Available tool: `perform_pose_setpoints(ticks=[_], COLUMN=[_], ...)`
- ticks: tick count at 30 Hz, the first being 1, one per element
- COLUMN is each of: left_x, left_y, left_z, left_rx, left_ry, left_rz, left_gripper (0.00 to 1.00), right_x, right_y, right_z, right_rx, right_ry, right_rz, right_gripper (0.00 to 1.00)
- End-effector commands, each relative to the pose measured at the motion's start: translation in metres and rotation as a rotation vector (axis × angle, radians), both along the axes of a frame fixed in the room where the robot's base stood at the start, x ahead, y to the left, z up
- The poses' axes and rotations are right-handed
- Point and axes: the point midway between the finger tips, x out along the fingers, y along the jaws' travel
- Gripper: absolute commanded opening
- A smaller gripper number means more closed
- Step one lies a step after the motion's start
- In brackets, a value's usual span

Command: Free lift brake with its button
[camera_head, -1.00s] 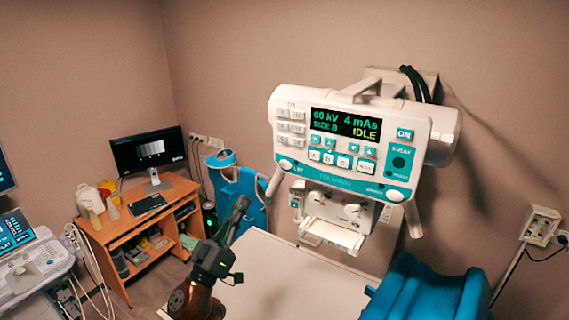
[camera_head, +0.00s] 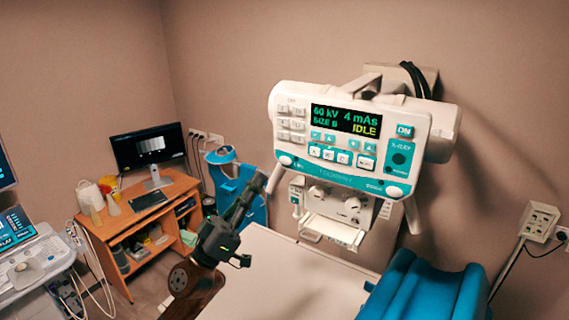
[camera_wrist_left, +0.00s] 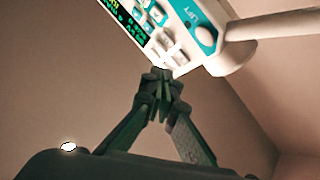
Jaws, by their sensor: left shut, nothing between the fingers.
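The white and teal X-ray unit's control panel (camera_head: 345,145) hangs over the table, its display reading 60 kV, 4 mAs and IDLE. A round white button (camera_head: 285,160) sits at its lower left corner. In the left wrist view the button (camera_wrist_left: 206,37) is beside the word LIFT on the teal band. My left gripper (camera_head: 261,180) is shut and empty, below and left of the button in the head view. In the wrist view its closed fingertips (camera_wrist_left: 162,76) overlap the panel's edge, left of and below the button; I cannot tell whether they touch. My right gripper is out of view.
A handle bar (camera_head: 275,180) sticks down from the panel's left corner, close to my fingertips. A white collimator (camera_head: 335,210) hangs under the panel over the pale table (camera_head: 290,270). A blue cushion (camera_head: 425,290) lies at the right. A wooden desk (camera_head: 130,225) stands at the left.

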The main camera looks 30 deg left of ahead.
Motion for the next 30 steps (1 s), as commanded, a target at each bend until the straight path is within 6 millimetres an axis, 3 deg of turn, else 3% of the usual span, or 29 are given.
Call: perform_pose_setpoints(ticks=[9,15,30], left_x=[0.044,0.063,0.07], left_y=[-0.003,-0.004,-0.006], left_z=[-0.001,0.0,0.0], left_rx=[0.001,-0.003,0.0], left_ry=[-0.002,0.0,0.0], left_rz=[0.002,0.0,0.0], left_gripper=[0.0,0.0,0.0], right_x=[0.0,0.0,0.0], right_y=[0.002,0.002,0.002], right_z=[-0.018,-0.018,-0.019], right_rx=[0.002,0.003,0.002], right_ry=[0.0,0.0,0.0], right_rz=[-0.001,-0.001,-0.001], right_gripper=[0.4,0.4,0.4])
